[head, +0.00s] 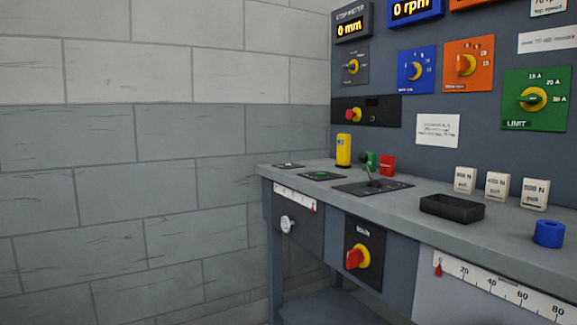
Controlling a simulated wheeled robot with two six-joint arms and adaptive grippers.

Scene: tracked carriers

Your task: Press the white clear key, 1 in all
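No key that I can read as the clear key shows in the head view. A small dark plate with a pale top (287,166) lies at the far left end of the bench; it is too small to tell whether it is a white key. Beside it is a dark plate with a green button (321,175). Neither of my grippers is in view.
The grey bench (400,208) carries a joystick (370,175), a yellow block (343,150), a black tray (452,208), several white weights (497,187) and a blue ring (548,233). A panel with dials and displays (348,29) stands behind. The left is bare wall.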

